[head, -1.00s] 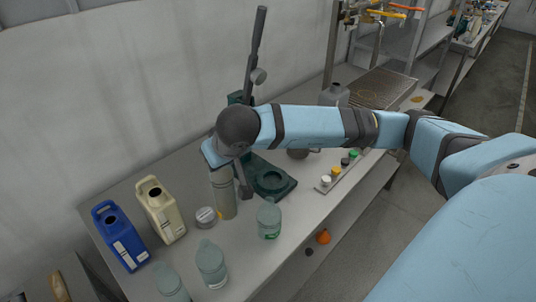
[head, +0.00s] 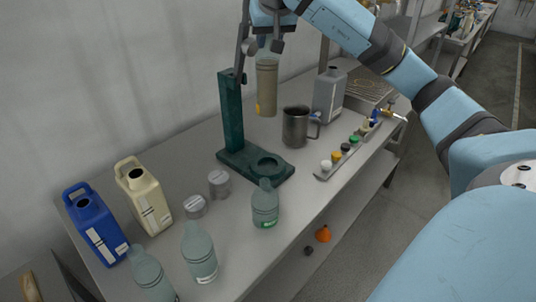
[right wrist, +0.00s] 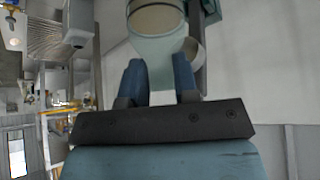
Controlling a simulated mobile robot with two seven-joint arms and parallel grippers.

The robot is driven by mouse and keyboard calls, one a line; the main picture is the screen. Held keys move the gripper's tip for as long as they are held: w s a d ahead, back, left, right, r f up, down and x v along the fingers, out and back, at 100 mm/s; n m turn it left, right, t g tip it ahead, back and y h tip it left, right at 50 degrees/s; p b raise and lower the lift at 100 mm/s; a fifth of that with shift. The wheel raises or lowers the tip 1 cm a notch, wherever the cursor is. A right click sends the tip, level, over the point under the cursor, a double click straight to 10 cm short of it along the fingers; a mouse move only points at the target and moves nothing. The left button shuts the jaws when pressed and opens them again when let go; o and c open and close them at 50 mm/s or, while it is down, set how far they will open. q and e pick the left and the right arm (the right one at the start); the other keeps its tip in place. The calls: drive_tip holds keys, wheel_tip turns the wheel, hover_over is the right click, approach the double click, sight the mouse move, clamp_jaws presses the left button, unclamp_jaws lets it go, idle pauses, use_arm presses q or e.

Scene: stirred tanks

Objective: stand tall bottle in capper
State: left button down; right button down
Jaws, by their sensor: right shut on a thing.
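The tall bottle (head: 267,88), tan-bodied with a pale shoulder, hangs upright in my right gripper (head: 266,45) in the head view. The gripper is shut on the bottle's upper part, and the bottle is held in the air, clear of the bench. In the right wrist view the bottle (right wrist: 157,48) shows between the two dark fingers (right wrist: 159,80). The capper (head: 232,115) is a dark green stand with a lever and a base with a round ring seat (head: 268,163). The bottle is behind and above that seat, which is empty. My left gripper is out of view.
Pale green bottles (head: 265,205), grey tins (head: 219,183), a cream jug (head: 146,200) and a blue jug (head: 95,225) stand in front and left.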

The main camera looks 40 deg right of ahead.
sight(271, 106)
wheel_tip(271, 106, down, 20)
drive_tip(key=shift+r+b, duration=0.15)
drive_tip(key=shift+b, duration=0.3)
drive_tip(key=c, duration=0.9)
unclamp_jaws()
drive_tip(key=shift+o, duration=0.2)
drive_tip(key=v, duration=1.2)
